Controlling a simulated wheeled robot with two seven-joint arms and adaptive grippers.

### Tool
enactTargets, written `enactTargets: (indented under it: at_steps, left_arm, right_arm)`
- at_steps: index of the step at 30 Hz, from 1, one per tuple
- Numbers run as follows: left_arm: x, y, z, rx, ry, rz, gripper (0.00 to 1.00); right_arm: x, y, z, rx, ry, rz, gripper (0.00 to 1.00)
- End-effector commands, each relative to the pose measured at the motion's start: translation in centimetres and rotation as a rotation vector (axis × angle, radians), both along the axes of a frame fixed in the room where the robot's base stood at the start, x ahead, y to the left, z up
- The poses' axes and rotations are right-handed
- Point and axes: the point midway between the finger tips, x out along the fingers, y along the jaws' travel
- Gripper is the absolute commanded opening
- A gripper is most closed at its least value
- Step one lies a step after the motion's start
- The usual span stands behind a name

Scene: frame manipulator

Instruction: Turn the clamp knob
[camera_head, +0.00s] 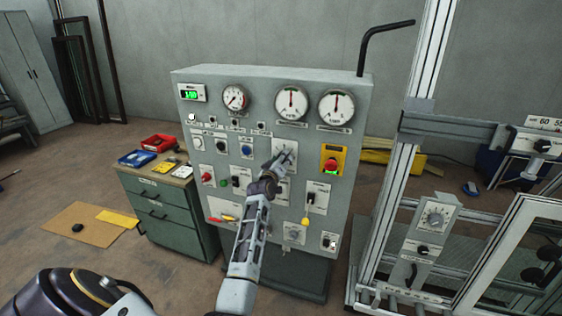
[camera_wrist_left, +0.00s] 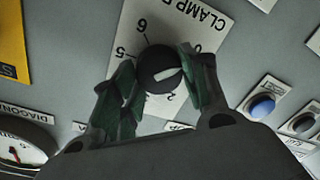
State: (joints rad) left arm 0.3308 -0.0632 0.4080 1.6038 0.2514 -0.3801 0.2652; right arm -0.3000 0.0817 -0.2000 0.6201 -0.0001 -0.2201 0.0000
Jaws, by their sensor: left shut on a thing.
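The clamp knob (camera_wrist_left: 160,70) is a round black knob with a white pointer mark. It sits on a white dial plate (camera_wrist_left: 195,28) lettered "CLAMP", with numbers around it, in the left wrist view. My left gripper (camera_wrist_left: 158,82) has its two dark green fingers on either side of the knob and is shut on it. In the head view my left gripper (camera_head: 276,176) reaches the grey control panel (camera_head: 262,100) near its middle and hides the knob. The dial plate (camera_head: 286,149) shows partly beside it. My right gripper is not in view.
A red emergency button on a yellow plate (camera_head: 332,160) is right of the gripper. Gauges (camera_head: 291,103) are above, and a blue button (camera_head: 246,150) is to the left. A metal frame (camera_head: 400,170) stands right of the panel, and a green drawer cabinet (camera_head: 165,205) stands left.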

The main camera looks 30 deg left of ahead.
Motion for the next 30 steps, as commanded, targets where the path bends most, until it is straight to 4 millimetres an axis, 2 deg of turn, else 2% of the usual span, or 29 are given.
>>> enactTargets:
  at_steps: [1, 6, 20, 30]
  left_arm:
    - [0.0, -0.1, -0.4, -0.004, 0.006, -0.002, 0.45]
    - [0.0, -0.1, -0.2, -0.002, 0.003, -0.002, 0.66]
    - [-0.2, -0.1, -0.1, 0.000, 0.001, -0.001, 0.66]
    - [-2.2, -0.7, -0.1, 0.001, 0.001, -0.001, 0.66]
  right_arm:
    - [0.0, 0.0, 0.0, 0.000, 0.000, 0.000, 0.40]
    - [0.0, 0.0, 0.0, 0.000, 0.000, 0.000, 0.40]
    - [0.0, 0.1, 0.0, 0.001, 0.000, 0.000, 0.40]
    - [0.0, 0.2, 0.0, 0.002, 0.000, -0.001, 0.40]
